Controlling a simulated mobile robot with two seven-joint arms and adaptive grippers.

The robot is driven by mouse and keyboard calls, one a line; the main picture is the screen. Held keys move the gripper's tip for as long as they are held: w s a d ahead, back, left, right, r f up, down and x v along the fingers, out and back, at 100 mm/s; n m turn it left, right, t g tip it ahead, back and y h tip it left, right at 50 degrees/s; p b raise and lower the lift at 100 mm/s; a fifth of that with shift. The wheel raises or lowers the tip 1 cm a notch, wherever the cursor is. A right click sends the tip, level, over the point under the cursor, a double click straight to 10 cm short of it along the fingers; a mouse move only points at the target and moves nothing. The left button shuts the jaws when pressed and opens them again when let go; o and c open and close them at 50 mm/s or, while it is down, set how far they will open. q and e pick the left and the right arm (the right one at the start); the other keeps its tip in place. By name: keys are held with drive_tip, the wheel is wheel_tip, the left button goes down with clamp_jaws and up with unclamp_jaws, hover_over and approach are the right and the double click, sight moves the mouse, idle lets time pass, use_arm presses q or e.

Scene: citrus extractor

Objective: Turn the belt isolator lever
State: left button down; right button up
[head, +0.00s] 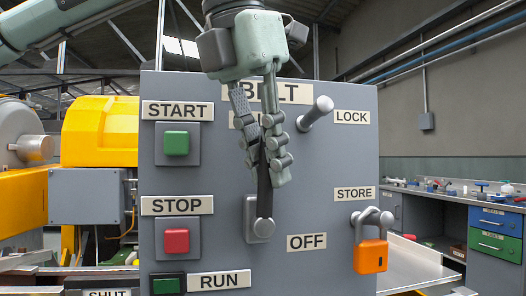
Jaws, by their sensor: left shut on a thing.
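The belt isolator lever (264,200) is a dark bar on a grey pivot hub (260,228) in the middle of the grey control panel (340,160). It stands about upright, pointing up from the hub. My left gripper (266,168) comes down from above with its fingers shut on the lever's upper part, hiding its tip. The BELT sign (285,92) is partly covered by the gripper, and a smaller label below it is mostly hidden. The OFF label (306,242) lies to the right of the hub. My right gripper is not in view.
A grey peg (318,110) sticks out beside the LOCK label (351,117). An orange padlock (371,256) hangs below the STORE label (355,194). Green START (176,143) and red STOP (176,240) buttons are left. A workbench (440,196) stands behind right.

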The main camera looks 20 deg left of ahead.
use_arm(q)
drive_tip(key=shift+w+d+f+g+y+p, duration=0.2)
drive_tip(key=shift+w+d+g+y+p, duration=0.2)
drive_tip(key=shift+d+g+y, duration=0.45)
drive_tip(key=shift+w+d+f+g+y+p, duration=0.25)
drive_tip(key=shift+w+d+g+y, duration=0.25)
drive_tip(key=shift+y, duration=0.65)
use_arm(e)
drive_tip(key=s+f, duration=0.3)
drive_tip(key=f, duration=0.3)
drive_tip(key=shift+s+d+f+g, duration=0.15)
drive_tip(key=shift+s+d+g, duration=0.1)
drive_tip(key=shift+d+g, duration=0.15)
use_arm(q)
drive_tip(key=c, duration=1.5)
unclamp_jaws()
drive_tip(key=shift+o, duration=0.2)
drive_tip(key=shift+r, duration=0.1)
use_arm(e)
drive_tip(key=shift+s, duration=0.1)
use_arm(q)
drive_tip(key=v, duration=1.2)
